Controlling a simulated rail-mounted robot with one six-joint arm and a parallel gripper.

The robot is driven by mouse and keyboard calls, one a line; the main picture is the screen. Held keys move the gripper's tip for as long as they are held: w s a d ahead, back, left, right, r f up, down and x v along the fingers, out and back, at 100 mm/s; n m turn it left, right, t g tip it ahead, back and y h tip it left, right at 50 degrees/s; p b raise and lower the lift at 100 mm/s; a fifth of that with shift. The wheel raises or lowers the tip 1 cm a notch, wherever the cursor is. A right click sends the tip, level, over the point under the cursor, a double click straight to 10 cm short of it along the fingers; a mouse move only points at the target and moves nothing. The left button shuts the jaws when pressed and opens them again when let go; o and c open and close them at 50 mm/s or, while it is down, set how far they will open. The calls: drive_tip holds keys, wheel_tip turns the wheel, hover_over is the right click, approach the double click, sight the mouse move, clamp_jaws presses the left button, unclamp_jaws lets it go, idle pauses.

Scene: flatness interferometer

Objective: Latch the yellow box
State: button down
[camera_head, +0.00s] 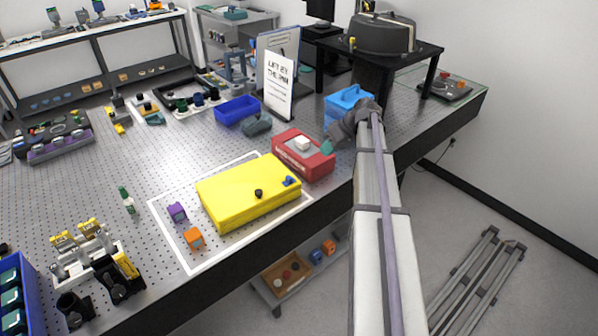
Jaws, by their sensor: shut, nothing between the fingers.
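The yellow box (245,196) lies on the perforated table inside a white outlined rectangle. Its lid looks closed.
A red box (312,171) with a white block stands just behind the yellow box. Purple (177,212) and orange (194,238) blocks sit left of it. A blue bin (237,110), a grey object (257,125) and a sign (279,84) stand farther back. The table's near edge is close.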

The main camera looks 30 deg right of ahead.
drive_tip(key=b, duration=0.9)
approach(298, 181)
drive_tip(key=w+f, duration=0.2)
drive_tip(key=f, duration=0.1)
drive_tip(key=w+f, duration=0.2)
drive_tip(key=shift+a, duration=0.4)
drive_tip(key=a, duration=0.3)
drive_tip(key=a+p, duration=0.1)
drive_tip(key=shift+s+a+r, duration=0.15)
drive_tip(key=shift+s+r, duration=0.05)
drive_tip(key=shift+r, duration=0.05)
drive_tip(key=shift+s, duration=0.1)
